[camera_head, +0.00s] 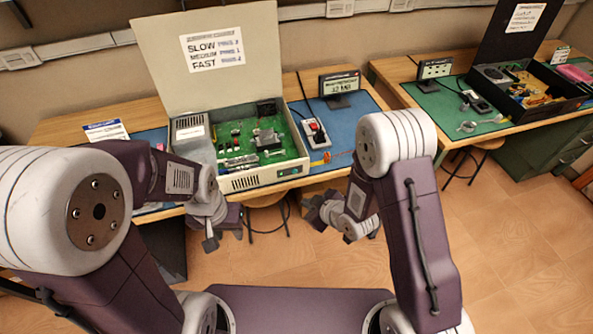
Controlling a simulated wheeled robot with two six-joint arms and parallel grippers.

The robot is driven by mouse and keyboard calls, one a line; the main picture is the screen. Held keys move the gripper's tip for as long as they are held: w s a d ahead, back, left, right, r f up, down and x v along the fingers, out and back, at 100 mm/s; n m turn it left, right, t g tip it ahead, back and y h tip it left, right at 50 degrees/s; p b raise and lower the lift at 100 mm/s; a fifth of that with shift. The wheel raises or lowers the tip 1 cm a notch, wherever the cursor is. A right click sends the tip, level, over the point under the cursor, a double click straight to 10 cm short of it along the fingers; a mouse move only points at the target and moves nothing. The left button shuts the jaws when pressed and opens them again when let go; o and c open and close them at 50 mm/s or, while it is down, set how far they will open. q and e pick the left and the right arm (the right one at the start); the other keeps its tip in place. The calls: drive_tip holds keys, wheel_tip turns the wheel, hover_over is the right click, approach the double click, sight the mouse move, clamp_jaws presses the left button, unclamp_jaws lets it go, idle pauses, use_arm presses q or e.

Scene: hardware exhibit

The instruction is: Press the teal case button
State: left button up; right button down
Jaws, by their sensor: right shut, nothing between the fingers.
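A beige computer case (258,178) stands on the left bench with its lid (200,90) raised and a green circuit board inside. A small teal spot, which looks like the case button (283,173), is at the right end of its front face, with a tiny reddish mark beside it. My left gripper (223,234) is in front of the case's left front corner, pointing down, with its fingers apart and empty. My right gripper (309,212) is shut and empty, in front of and to the right of the button, apart from the case.
A red-switch box (316,134) and a small display (340,83) stand on the blue mat (351,110) right of the case. Stools are below the bench edge. A second bench (450,104) with a black open case (540,98) is at right.

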drive_tip(key=shift+w, duration=0.1)
drive_tip(key=p, duration=0.1)
approach(292, 175)
drive_tip(key=shift+w+a+f, duration=0.2)
drive_tip(key=shift+a+f, duration=0.1)
drive_tip(key=shift+f, duration=0.3)
drive_tip(key=shift+w+a+f, duration=0.25)
drive_tip(key=shift+f, duration=0.3)
drive_tip(key=shift+w+a+f, duration=0.2)
drive_tip(key=shift+a+f, duration=0.1)
drive_tip(key=shift+f, duration=0.3)
idle(0.6)
drive_tip(key=shift+w+a, duration=0.15)
drive_tip(key=shift+w, duration=0.2)
drive_tip(key=shift+w+a, duration=0.15)
drive_tip(key=shift+w, duration=0.3)
idle(0.5)
drive_tip(key=shift+s, duration=0.15)
drive_tip(key=shift+s+d, duration=0.3)
drive_tip(key=shift+s, duration=0.4)
drive_tip(key=shift+s, duration=0.1)
drive_tip(key=shift+s+d+b, duration=0.15)
drive_tip(key=shift+s+d, duration=0.1)
drive_tip(key=shift+s, duration=0.5)
drive_tip(key=shift+s+d+b, duration=0.1)
drive_tip(key=shift+s+d, duration=0.15)
drive_tip(key=shift+s, duration=0.5)
drive_tip(key=shift+s+d+b, duration=0.15)
drive_tip(key=shift+s+d, duration=0.1)
drive_tip(key=shift+s, duration=0.5)
